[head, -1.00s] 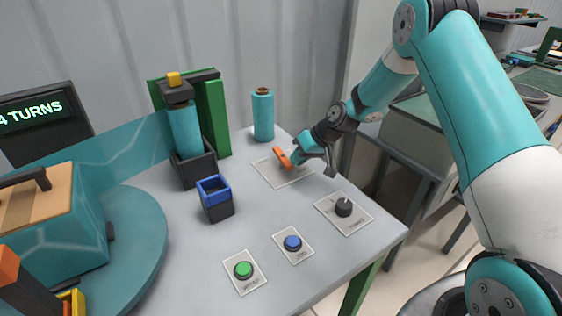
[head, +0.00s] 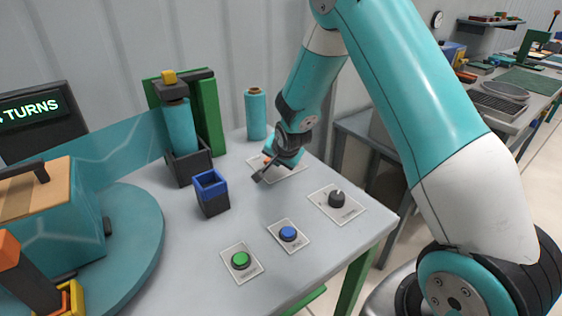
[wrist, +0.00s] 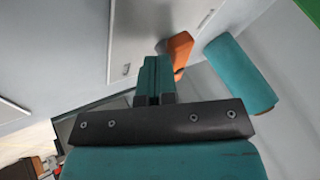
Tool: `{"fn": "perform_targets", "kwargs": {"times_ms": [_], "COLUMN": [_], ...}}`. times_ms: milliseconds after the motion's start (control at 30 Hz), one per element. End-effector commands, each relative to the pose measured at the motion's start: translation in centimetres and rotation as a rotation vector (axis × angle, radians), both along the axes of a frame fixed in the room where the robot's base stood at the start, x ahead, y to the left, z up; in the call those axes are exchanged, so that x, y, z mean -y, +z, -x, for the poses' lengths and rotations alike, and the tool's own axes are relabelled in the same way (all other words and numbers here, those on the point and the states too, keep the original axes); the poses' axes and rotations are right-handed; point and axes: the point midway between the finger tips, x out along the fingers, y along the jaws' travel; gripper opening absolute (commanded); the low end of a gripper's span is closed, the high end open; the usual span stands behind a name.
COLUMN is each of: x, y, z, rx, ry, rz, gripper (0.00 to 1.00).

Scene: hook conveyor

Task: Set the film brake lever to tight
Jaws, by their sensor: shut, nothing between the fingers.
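The film brake lever is an orange handle on a pale plate (head: 285,172) at the back right of the table. In the head view only a bit of the lever (head: 267,159) shows, the rest hidden by my gripper (head: 283,156). In the wrist view the lever (wrist: 180,48) stands just right of and beyond my fingertips (wrist: 157,68). The fingers are shut together with nothing between them. They are close to the lever; I cannot tell if they touch it. The plate's markings are too small to read.
A teal film roll (head: 256,114) stands behind the lever. A rotary knob (head: 337,199), a blue button (head: 288,234) and a green button (head: 240,260) sit nearer the front. A blue-rimmed dark holder (head: 210,191) stands left. The table between is clear.

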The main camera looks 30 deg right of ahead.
Motion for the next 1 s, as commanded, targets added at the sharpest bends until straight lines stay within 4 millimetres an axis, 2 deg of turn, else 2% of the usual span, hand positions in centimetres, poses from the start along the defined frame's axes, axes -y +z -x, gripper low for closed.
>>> {"fn": "perform_targets", "kwargs": {"times_ms": [200, 1000], "x": [-1.0, -2.0], "y": [-0.3, -0.1], "z": [-0.5, -1.3], "rx": [0.002, 0.0], "ry": [-0.175, -0.166], "rz": [-0.001, -0.005], "gripper": [0.0, 0.0]}}
